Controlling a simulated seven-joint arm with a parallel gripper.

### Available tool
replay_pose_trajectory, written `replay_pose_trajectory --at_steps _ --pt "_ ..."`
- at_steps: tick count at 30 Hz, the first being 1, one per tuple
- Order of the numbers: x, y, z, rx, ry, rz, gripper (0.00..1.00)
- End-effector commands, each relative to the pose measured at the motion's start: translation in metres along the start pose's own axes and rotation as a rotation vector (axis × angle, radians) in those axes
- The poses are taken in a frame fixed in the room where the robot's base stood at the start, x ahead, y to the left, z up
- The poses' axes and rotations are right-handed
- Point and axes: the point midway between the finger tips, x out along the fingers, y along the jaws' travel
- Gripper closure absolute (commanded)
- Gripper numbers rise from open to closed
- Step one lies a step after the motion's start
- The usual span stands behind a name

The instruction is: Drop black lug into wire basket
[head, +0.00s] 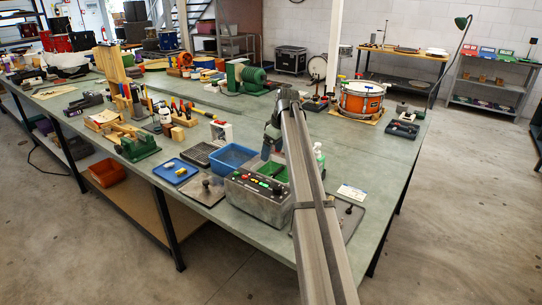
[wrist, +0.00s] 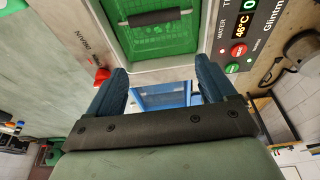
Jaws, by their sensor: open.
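The wire basket (wrist: 165,42) shows as a green mesh inside the open metal tank of a bench unit, at the top of the wrist view. Its green also shows just past the unit in the head view (head: 272,171). A dark bar (wrist: 160,17) with pale ends lies across the basket; I cannot tell whether it is the black lug or a handle. I make out no other black lug. My gripper (wrist: 160,85) is open, its blue fingers apart with nothing held between them. In the head view my gripper (head: 268,150) hangs over the bench beside the tank.
The grey control unit (head: 258,197) has buttons and a lit display. A blue bin (head: 233,157) stands left of the basket, with a black tray (head: 199,152) and small blue tray (head: 176,171) farther left. An orange drum (head: 361,98) stands at the back right.

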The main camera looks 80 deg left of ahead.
Motion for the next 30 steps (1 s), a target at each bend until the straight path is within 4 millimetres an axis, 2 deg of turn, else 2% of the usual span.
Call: replay_pose_trajectory --at_steps 1,6,15,21,30 --pt "-0.012 0.001 -0.001 0.000 0.002 0.002 0.16" --pt "-0.046 0.001 -0.001 0.000 0.002 0.002 0.16" --pt "-0.090 0.000 -0.001 0.000 0.001 0.001 0.16" --pt "-0.102 0.000 0.000 0.000 0.000 0.000 0.16" --pt "-0.103 0.000 0.000 0.000 0.000 0.000 0.16"
